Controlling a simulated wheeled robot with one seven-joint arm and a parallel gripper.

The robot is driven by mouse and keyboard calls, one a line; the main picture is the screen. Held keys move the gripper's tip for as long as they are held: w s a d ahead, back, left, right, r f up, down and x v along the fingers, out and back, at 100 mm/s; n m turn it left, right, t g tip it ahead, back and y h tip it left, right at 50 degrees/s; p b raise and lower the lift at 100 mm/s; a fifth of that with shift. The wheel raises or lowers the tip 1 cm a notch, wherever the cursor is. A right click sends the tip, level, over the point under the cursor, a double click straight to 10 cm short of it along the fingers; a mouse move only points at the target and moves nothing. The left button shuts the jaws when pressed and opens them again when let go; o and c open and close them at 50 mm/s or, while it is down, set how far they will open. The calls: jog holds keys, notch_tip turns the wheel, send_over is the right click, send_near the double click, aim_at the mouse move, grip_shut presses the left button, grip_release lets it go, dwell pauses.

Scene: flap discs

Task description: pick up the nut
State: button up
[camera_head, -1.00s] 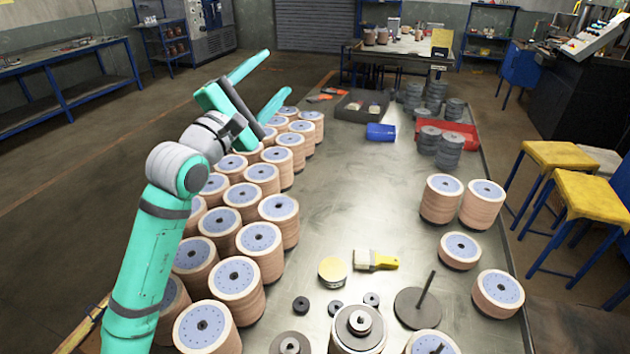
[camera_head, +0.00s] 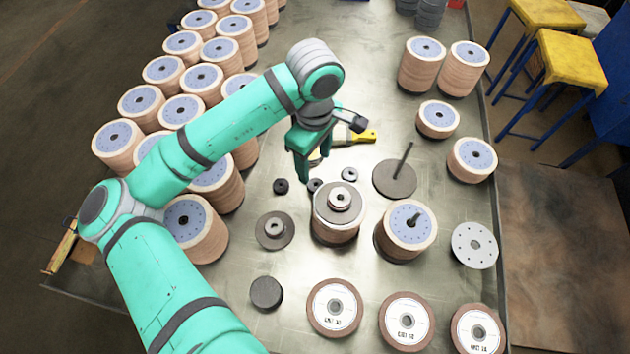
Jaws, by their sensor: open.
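Small dark ring-shaped pieces that look like nuts lie on the metal table: one at left (camera_head: 281,186), one in the middle (camera_head: 315,185) and one at right (camera_head: 349,174). A silver nut-like collar (camera_head: 340,198) sits on top of a short disc stack (camera_head: 336,228). I cannot tell which of these is the task's nut. My teal gripper (camera_head: 315,168) points down, open and empty, behind the stack and close to the middle ring in the picture. Its height above the table is unclear. The gripper partly hides a round tin.
A brush with a yellow handle (camera_head: 362,136) lies behind my gripper. A round plate with an upright rod (camera_head: 396,178) stands to the right. Flap disc stacks (camera_head: 181,110) crowd the left. A flat hubbed disc (camera_head: 275,229) and a dark puck (camera_head: 266,292) lie in front.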

aim_at(316, 181)
jog(key=f, duration=0.9)
jog(key=shift+s+d+f, duration=0.1)
jog(key=shift+s+d, duration=0.05)
jog(key=shift+d, duration=0.05)
jog(key=c, duration=1.1)
jog(key=shift+c, duration=0.2)
